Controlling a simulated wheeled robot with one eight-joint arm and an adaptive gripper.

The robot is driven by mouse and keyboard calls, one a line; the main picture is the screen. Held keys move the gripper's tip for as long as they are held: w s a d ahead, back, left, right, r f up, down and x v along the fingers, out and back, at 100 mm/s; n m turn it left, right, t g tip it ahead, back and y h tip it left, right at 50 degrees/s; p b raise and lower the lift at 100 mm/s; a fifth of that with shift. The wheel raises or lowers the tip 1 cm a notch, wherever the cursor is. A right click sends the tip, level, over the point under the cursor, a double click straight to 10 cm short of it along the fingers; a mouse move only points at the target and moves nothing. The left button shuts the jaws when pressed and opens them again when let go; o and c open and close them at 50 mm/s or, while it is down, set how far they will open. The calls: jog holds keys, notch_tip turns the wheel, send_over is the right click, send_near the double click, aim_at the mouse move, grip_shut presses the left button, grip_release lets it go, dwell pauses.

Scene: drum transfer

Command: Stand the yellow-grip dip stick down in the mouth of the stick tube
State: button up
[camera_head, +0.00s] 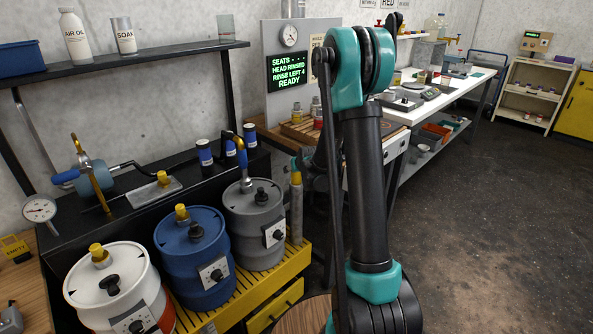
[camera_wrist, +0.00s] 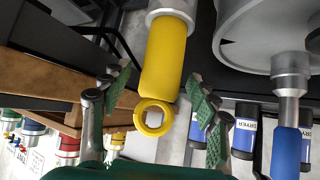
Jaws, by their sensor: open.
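The yellow-grip dip stick (camera_head: 296,178) stands upright at the right end of the yellow drum rack, its grip above the grey stick tube (camera_head: 296,212). In the wrist view the yellow grip (camera_wrist: 166,62) with its ring end shows large in the middle, and a pale grey tube or collar (camera_wrist: 172,18) surrounds its far end. The shaft is hidden, and I cannot tell how deep it sits. My gripper (camera_wrist: 160,90) is open, with green-padded fingers on both sides of the grip and visible gaps. In the head view my gripper is mostly hidden behind my arm.
The grey drum (camera_head: 255,222) stands just left of the tube, with a blue-handled fitting (camera_head: 240,157) on top, also close in the wrist view (camera_wrist: 287,145). A blue drum (camera_head: 194,257) and a white drum (camera_head: 118,288) stand further left. A workbench (camera_head: 410,112) lies behind; floor at right is clear.

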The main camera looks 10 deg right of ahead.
jog(key=v, duration=1.2)
jog(key=s+d+f+g, duration=0.1)
jog(key=s, duration=0.7)
jog(key=s+f+g, duration=0.1)
jog(key=s+g, duration=0.1)
jog(key=s, duration=0.7)
jog(key=shift+d+f+m+h, duration=0.3)
jog(key=shift+d, duration=0.1)
jog(key=s+f+g, duration=0.1)
jog(key=s, duration=0.4)
jog(key=s+d+f+g, duration=0.1)
jog(key=s+f, duration=0.1)
jog(key=s, duration=0.3)
jog(key=s+f, duration=0.1)
jog(key=s, duration=0.4)
jog(key=shift+d+f+m+g, duration=0.2)
jog(key=shift+f+m+g, duration=0.1)
jog(key=shift+g, duration=0.1)
jog(key=shift+c, duration=0.4)
